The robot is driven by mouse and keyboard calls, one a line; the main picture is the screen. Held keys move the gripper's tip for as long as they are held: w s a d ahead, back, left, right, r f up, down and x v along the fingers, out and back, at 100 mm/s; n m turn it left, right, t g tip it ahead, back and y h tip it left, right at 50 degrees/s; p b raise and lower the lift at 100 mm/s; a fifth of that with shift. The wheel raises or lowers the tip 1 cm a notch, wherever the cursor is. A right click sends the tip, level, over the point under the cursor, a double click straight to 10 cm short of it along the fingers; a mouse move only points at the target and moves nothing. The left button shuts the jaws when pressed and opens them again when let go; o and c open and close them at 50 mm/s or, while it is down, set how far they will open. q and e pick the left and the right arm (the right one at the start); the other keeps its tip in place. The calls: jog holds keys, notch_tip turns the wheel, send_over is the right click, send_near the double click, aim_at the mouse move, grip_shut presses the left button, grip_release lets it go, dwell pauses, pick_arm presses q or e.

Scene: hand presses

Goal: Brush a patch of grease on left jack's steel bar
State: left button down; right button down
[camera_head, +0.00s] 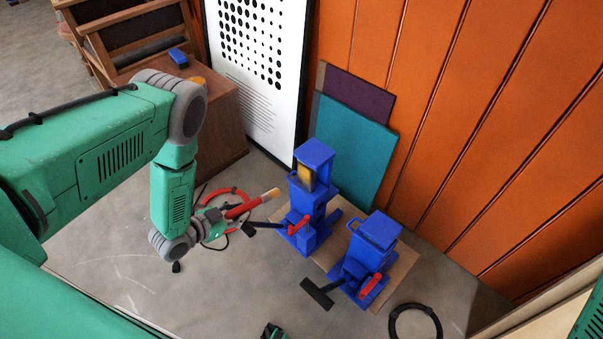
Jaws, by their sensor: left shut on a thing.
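The left jack (313,207) is blue and stands upright on a board, with a red lever and a black-ended handle. A yellowish patch (305,177) shows in its upper frame; the steel bar itself is hard to make out. My left gripper (228,213) is shut on the brush (243,208), which has a red handle and a tan tip. The tip points right towards the left jack and is apart from it. The right jack (368,259) is blue, lower and further right.
A red coil (207,197) lies on the floor behind my left gripper. A black ring (415,310) lies front right. A brown box (226,120) with a blue item stands at the back. Teal and purple panels (354,150) lean on the orange wall behind the jacks.

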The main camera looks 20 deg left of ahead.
aim_at(264, 196)
pick_arm(q)
jog(key=shift+w, duration=0.1)
jog(key=shift+w+d+b, duration=0.3)
jog(key=shift+w+d, duration=0.2)
jog(key=shift+w, duration=0.6)
jog(key=shift+w+d+b, duration=0.3)
jog(key=shift+w+d, duration=0.15)
jog(key=shift+w, duration=0.7)
jog(key=shift+w+d+b, duration=0.3)
jog(key=shift+w+d, duration=0.2)
jog(key=shift+w, duration=0.6)
jog(key=shift+w+d+b, duration=0.3)
jog(key=shift+w, duration=0.45)
